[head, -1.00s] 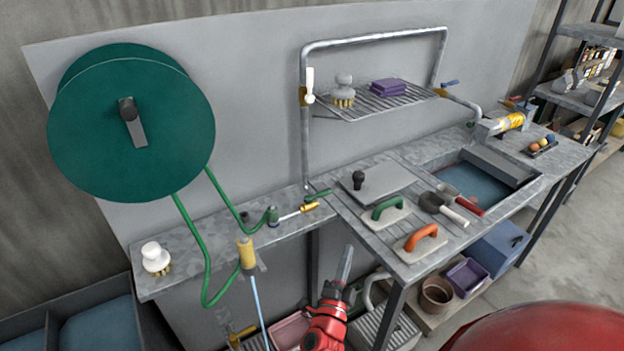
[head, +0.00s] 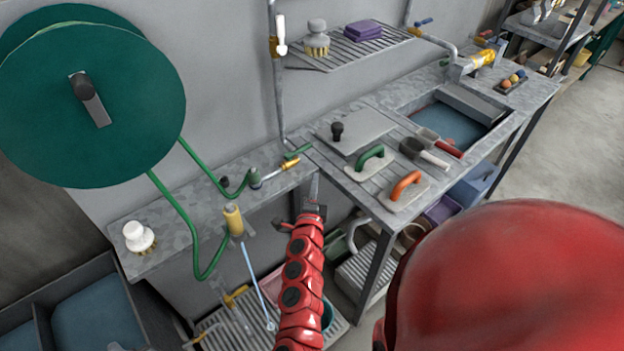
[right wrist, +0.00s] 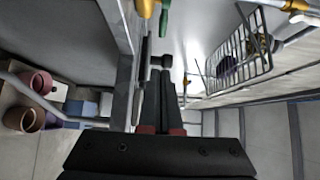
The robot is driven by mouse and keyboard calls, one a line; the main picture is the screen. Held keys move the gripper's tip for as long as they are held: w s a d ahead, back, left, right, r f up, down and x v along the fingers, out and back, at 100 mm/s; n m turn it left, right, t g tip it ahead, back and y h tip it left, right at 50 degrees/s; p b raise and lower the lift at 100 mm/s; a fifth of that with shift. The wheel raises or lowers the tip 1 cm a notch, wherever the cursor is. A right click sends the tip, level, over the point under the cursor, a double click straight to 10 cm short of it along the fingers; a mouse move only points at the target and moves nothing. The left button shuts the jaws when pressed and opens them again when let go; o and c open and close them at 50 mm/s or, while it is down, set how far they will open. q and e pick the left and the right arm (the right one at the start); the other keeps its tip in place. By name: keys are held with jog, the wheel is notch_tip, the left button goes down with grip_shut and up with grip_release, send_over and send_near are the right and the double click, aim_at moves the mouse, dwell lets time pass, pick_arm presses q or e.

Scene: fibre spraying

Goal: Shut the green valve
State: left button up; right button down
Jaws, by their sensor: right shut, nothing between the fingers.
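The green valve (head: 298,152) is a green lever on a brass body, at the back edge of the bench where the hose's metal pipe meets it. The lever looks roughly in line with the pipe. In the right wrist view the green lever (right wrist: 163,22) and brass body show at the top, beyond the fingertips. My right gripper (head: 314,186) is shut and empty, a little below and to the right of the valve, apart from it. Its dark fingers (right wrist: 161,66) point toward the valve side in the right wrist view. My left gripper is not in view.
A green hose reel (head: 90,100) hangs at left. Its hose runs to a yellow nozzle (head: 233,220) with a pale blue jet below. A green-handled float (head: 369,157) and an orange-handled float (head: 405,186) lie on the bench. A wire shelf (head: 345,50) is above.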

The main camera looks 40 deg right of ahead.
jog(key=p, duration=0.3)
send_near(310, 148)
jog(key=w+d, duration=0.2)
jog(key=d, duration=0.2)
jog(key=shift+w+a+r, duration=0.1)
jog(key=shift+w, duration=1.1)
